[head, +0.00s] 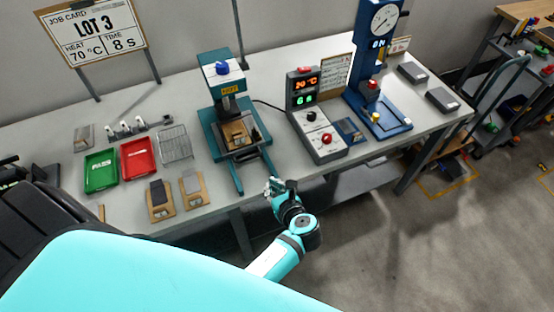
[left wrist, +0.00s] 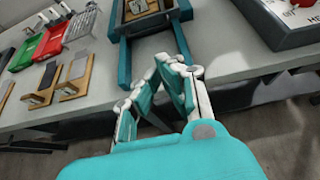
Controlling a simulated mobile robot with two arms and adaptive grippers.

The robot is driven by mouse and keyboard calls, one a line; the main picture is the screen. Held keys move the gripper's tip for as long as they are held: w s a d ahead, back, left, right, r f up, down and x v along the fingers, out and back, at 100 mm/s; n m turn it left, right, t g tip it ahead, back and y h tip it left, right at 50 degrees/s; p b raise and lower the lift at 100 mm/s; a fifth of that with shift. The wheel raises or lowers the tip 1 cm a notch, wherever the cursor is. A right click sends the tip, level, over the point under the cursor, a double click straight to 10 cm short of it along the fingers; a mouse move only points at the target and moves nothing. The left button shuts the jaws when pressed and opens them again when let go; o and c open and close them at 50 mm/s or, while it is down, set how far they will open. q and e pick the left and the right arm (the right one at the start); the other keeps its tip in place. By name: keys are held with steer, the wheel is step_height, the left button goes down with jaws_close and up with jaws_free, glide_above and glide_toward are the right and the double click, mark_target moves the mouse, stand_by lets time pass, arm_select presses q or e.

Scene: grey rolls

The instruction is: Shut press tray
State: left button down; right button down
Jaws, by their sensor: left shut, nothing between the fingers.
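The teal press (head: 222,80) stands on the bench, with a blue knob on top and a yellow label. Its dark tray (head: 262,133) is at the front of the press, holding a brown piece (head: 237,131). Two teal rails (head: 236,178) run from it toward the bench's front edge. The rails also show in the left wrist view (left wrist: 124,64), with the tray partly cut off at the top. My right gripper is not in view.
Right of the press stand a control box (head: 316,115) with red digits and a blue gauge press (head: 376,75). To the left lie a green tray (head: 101,170), a red tray (head: 139,158), a wire rack (head: 175,143) and two brown boards (head: 161,200).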

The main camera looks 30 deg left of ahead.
arm_select(q)
steer(key=b+x, duration=0.5)
steer(key=x, duration=0.1)
steer(key=b+x, duration=0.5)
steer(key=x, duration=0.2)
steer(key=shift+a+r, duration=0.25)
steer(key=shift+w+a+b, duration=0.3)
steer(key=shift+a+b, duration=0.15)
steer(key=shift+a, duration=0.05)
steer(key=shift+r, duration=0.1)
